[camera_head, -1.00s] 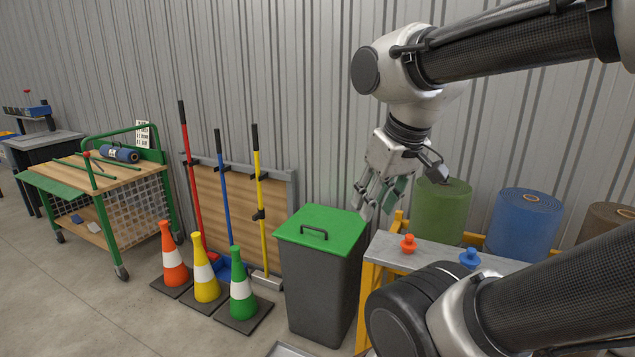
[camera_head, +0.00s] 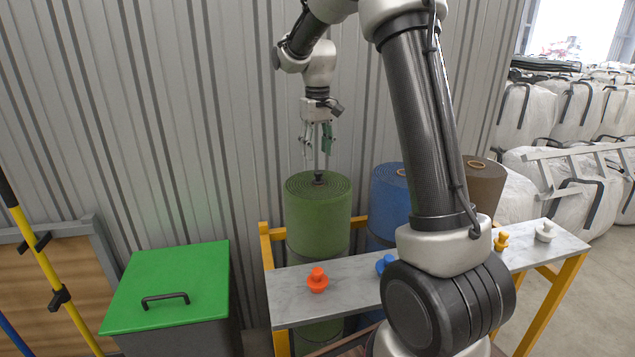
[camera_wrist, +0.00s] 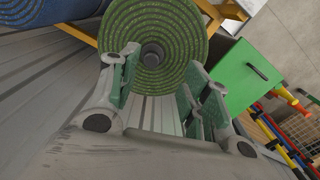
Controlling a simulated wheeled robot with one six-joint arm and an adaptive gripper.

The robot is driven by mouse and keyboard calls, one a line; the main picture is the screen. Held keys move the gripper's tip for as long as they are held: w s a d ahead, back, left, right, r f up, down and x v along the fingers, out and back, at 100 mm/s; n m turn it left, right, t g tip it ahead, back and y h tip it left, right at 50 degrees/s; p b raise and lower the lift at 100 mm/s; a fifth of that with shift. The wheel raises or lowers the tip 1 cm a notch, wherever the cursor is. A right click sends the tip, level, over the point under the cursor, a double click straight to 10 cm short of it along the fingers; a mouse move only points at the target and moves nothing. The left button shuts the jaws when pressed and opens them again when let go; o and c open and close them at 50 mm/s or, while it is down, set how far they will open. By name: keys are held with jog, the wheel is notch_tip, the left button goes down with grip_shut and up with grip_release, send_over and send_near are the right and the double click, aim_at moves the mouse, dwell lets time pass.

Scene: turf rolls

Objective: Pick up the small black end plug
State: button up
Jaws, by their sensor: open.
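The small black end plug (camera_head: 319,178) sits at the centre of the top of the green turf roll (camera_head: 317,210). In the wrist view the plug (camera_wrist: 152,54) shows as a dark round piece in the middle of the green spiral, beyond the fingers. My gripper (camera_head: 318,152) is open and empty. It points down above the green roll, with its fingertips a little above the plug and apart from it. In the wrist view the gripper's two green-padded fingers (camera_wrist: 160,88) stand wide apart.
A grey shelf (camera_head: 300,285) in front of the rolls holds an orange plug (camera_head: 317,280), a blue plug (camera_head: 385,263), a yellow plug (camera_head: 501,241) and a white plug (camera_head: 545,232). Blue (camera_head: 388,195) and brown (camera_head: 484,190) rolls stand right. A green-lidded bin (camera_head: 175,275) stands left.

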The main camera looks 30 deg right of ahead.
aim_at(319, 171)
jog(key=f, duration=0.2)
jog(key=w+f, duration=0.1)
jog(key=f, duration=0.2)
jog(key=d+f, duration=0.1)
jog(key=f, duration=0.2)
jog(key=shift+w, duration=0.2)
jog(key=shift+f, duration=0.4)
grip_shut()
